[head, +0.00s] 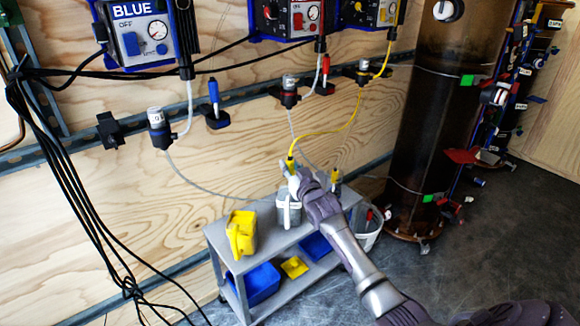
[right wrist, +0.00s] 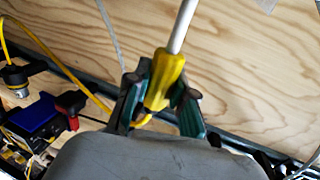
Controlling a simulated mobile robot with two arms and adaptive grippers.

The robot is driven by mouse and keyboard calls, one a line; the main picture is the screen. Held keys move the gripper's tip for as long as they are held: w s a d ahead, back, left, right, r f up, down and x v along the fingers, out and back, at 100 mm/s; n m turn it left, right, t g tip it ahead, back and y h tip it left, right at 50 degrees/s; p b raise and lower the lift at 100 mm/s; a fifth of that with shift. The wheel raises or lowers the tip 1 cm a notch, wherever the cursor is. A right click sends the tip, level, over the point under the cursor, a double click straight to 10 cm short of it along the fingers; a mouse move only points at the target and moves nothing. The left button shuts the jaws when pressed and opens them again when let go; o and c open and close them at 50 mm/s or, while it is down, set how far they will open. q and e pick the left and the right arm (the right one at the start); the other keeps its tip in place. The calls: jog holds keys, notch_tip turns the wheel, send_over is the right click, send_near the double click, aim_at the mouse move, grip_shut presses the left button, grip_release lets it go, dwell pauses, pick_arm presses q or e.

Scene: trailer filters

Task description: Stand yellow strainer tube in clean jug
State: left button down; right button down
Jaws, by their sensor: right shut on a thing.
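The yellow strainer tube has a yellow grip (right wrist: 165,82) and a pale straight rod in the right wrist view. My right gripper (right wrist: 160,100) is shut on the yellow grip, with a finger on each side. In the head view, my right gripper (head: 294,182) is above the cart, with the strainer's yellow end (head: 290,162) showing at it and a yellow hose running up to the wall. A grey-white jug (head: 288,213), perhaps the clean one, stands on the cart just below the gripper. The gripper and arm partly hide the jug's top and the rod. My left gripper is out of view.
The grey cart (head: 220,238) carries a yellow container (head: 241,235) on top, with blue bins (head: 262,283) below. A white bucket (head: 368,228) stands to its right. Black cables (head: 75,190) hang at the left. A tall dark cylinder (head: 425,120) stands at the right.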

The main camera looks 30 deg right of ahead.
jog(key=c, duration=0.9)
grip_release()
jog(key=shift+f, duration=0.1)
jog(key=shift+s, duration=0.2)
jog(key=s, duration=0.3)
jog(key=s+a, duration=0.1)
jog(key=s, duration=0.3)
jog(key=s+a, duration=0.1)
jog(key=s, duration=0.3)
jog(key=shift+s+a, duration=0.1)
jog(key=shift+s, duration=0.15)
